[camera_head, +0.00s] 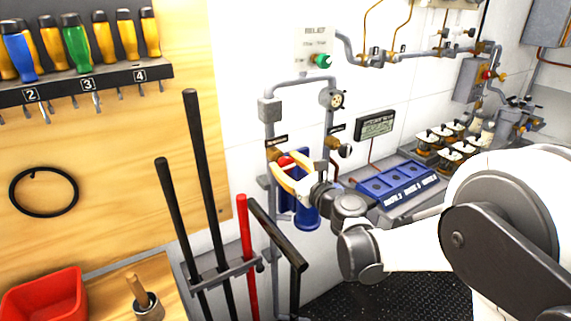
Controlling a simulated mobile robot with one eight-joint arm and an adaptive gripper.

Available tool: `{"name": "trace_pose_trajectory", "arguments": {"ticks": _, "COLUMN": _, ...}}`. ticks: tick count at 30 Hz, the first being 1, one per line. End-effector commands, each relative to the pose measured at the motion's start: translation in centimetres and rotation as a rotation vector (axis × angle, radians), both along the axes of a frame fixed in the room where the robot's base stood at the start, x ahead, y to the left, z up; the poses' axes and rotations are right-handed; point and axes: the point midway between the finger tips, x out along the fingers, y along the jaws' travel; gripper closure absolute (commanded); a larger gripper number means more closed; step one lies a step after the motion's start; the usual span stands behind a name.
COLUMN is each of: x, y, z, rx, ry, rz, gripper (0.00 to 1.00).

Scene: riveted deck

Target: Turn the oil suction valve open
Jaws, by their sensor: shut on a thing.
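My gripper (279,164) reaches in from the right to the left vertical pipe on the white wall. Its pale orange fingers are closed around a small red knob or handle (285,160) beside a brass valve body (273,154). A dark label plate (277,140) sits just above; its text is too small to read. My fingers hide part of the valve, so its handle angle cannot be told. A second brass valve (332,143) with a round dark-and-light knob (345,151) is on the right pipe, apart from my gripper.
Black bars (206,150) and a red bar (245,235) stand in a rack to the left. A blue tray (398,184) and several jars lie right. A green knob (322,60) is above.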

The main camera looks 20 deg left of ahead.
Motion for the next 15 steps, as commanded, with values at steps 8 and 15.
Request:
{"name": "trace_pose_trajectory", "arguments": {"ticks": 8, "x": -0.02, "y": 0.09, "z": -0.03, "rx": -0.13, "ry": -0.152, "rz": 0.0, "gripper": 0.9}}
{"name": "trace_pose_trajectory", "arguments": {"ticks": 15, "x": -0.07, "y": 0.14, "z": -0.09, "rx": -0.277, "ry": -0.325, "rz": 0.0, "gripper": 0.89}}
